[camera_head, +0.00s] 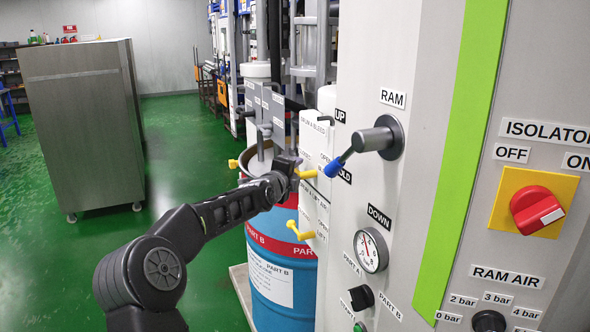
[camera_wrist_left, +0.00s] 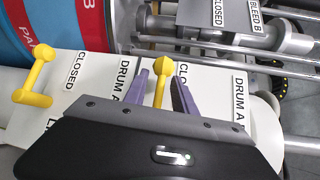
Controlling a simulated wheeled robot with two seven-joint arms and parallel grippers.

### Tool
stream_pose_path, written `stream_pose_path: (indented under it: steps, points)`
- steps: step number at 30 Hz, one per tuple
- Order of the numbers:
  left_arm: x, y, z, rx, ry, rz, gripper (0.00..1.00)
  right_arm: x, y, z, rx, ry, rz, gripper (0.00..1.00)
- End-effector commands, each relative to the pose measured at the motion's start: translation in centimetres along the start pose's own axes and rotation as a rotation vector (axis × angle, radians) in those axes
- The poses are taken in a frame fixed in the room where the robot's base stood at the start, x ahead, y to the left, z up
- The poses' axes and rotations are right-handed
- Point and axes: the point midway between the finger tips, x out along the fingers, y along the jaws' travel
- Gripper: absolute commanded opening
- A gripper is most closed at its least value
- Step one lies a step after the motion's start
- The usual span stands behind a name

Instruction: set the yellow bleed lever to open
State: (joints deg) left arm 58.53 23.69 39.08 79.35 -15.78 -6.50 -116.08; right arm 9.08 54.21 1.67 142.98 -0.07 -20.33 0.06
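A yellow lever (camera_head: 306,174) sticks out of a white labelled plate (camera_head: 314,148) on the machine's side. It also shows in the left wrist view (camera_wrist_left: 161,82), between the two purple fingers of my left gripper (camera_head: 295,168). The fingers are open, with a gap on each side of the lever. A second yellow lever (camera_head: 300,232) is lower on the plates; in the wrist view it lies at the left (camera_wrist_left: 34,80), beside a CLOSED label. The upper plate's label seems to include BLEED, but the lettering is small and partly hidden. My right gripper is in neither view.
A blue drum (camera_head: 275,285) stands below my left forearm. Right of the gripper are a blue-tipped RAM lever (camera_head: 352,155), a pressure gauge (camera_head: 370,250) and a red isolator knob (camera_head: 537,210). A grey cabinet (camera_head: 80,130) stands on open green floor at left.

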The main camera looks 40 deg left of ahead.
Motion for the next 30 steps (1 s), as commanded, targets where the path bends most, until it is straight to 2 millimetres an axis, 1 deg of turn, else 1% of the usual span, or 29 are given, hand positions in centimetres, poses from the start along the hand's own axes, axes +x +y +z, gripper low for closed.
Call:
stream_pose_path:
  steps: [2, 12, 14, 30]
  points:
    - [-0.01, 0.00, 0.00, 0.000, 0.000, 0.000, 0.31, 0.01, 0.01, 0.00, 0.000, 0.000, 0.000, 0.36]
    - [-0.03, -0.01, 0.03, 0.000, -0.001, 0.000, 0.04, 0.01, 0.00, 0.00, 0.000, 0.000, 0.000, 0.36]
    - [-0.04, -0.01, 0.07, 0.000, -0.001, 0.000, 0.00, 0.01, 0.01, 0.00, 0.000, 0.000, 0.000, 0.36]
    - [-0.09, -0.09, 0.57, 0.000, -0.010, -0.003, 0.00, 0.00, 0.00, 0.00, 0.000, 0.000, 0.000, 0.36]
